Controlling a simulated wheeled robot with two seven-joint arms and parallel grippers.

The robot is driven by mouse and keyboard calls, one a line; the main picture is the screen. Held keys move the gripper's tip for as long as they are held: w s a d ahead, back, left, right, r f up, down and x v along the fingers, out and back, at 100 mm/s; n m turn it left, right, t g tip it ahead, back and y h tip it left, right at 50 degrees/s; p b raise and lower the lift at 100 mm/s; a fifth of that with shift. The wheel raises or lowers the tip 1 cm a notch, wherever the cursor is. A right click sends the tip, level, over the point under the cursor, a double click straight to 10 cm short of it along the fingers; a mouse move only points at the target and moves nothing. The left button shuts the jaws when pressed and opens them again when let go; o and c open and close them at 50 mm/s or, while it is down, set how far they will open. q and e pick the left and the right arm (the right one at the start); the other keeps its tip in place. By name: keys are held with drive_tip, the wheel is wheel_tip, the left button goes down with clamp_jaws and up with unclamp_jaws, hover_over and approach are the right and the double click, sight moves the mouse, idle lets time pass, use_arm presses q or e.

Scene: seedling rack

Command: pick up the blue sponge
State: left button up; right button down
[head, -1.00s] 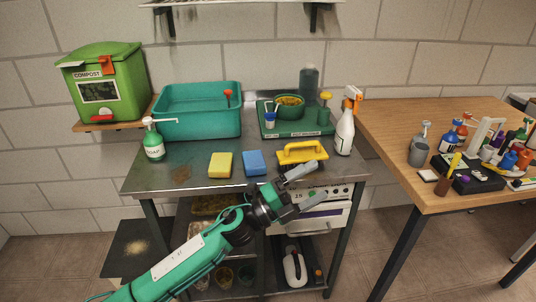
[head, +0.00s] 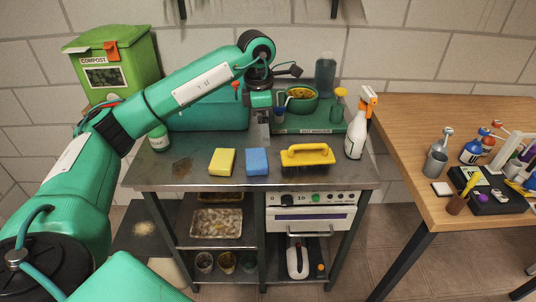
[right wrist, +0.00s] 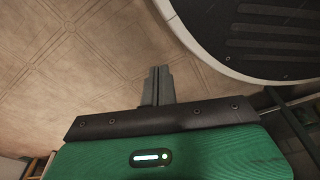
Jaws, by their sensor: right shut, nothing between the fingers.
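The blue sponge (head: 257,162) lies flat on the metal table, between the yellow sponge (head: 222,162) and a yellow-handled brush (head: 307,156). My left gripper (head: 264,143) points down just behind the blue sponge in the head view. I see it edge-on, so whether its fingers are apart is not clear.
A teal basin (head: 207,118) is partly hidden behind my left arm. A green tray (head: 300,131) with a bowl (head: 302,104) is at the back, and a spray bottle (head: 357,135) at right. The table front (head: 250,182) is clear.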

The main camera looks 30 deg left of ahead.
use_arm(q)
drive_tip(key=a+r, duration=0.1)
drive_tip(key=a, duration=0.1)
drive_tip(key=y+p, duration=0.1)
hover_over(260, 157)
wheel_tip(260, 157, down, 9)
drive_tip(key=shift+s+a+r, duration=0.1)
drive_tip(key=shift+a, duration=0.05)
drive_tip(key=shift+f+p, duration=0.45)
drive_tip(key=shift+f, duration=1.85)
drive_tip(key=c, duration=0.8)
use_arm(e)
drive_tip(key=s+f, duration=0.1)
drive_tip(key=s+d+f, duration=0.1)
drive_tip(key=s, duration=0.1)
drive_tip(key=s+f, duration=0.1)
drive_tip(key=shift+s+d, duration=0.15)
drive_tip(key=shift+d, duration=0.2)
